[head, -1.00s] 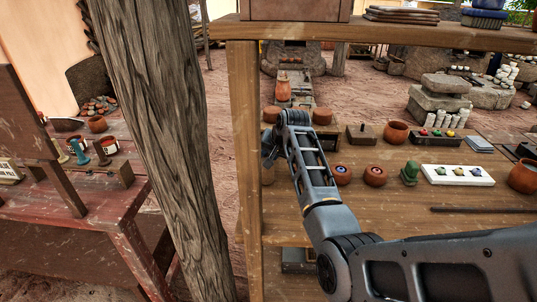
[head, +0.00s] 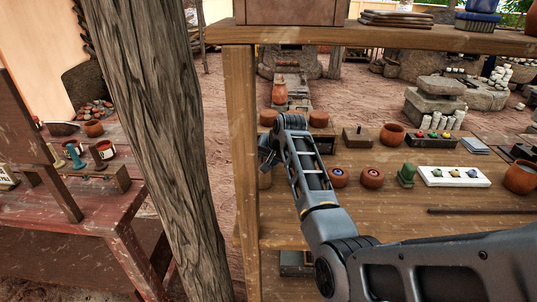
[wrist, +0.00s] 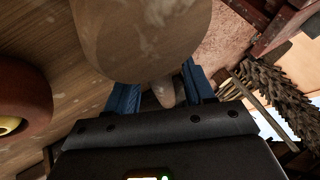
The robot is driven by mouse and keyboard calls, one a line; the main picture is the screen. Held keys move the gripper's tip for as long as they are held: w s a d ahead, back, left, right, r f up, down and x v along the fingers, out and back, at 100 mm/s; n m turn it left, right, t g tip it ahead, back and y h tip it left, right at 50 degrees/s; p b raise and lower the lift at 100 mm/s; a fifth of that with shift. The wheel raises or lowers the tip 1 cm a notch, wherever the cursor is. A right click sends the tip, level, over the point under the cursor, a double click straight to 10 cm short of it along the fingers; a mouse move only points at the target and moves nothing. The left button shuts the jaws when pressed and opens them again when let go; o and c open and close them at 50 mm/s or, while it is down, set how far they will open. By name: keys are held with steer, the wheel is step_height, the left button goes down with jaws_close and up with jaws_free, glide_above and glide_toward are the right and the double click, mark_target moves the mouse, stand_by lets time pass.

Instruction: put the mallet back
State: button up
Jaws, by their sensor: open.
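A pale brown, rounded wooden piece, which looks like the mallet (wrist: 140,40), fills the top middle of the wrist view. A narrow, lighter part of it shows between the two blue fingers of my gripper (wrist: 160,86). The fingers stand apart on either side of this part; I cannot tell whether either touches it. In the head view my gripper (head: 266,158) is at the left end of the wooden bench (head: 400,200), close beside the post. A small brown shape shows just below it there, too covered to make out. The mallet's resting place cannot be picked out.
A wooden post (head: 244,150) stands left of my gripper, with a thick trunk (head: 155,130) further left. A red table (head: 100,215) stands left.

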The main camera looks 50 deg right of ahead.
steer(key=v, duration=1.2)
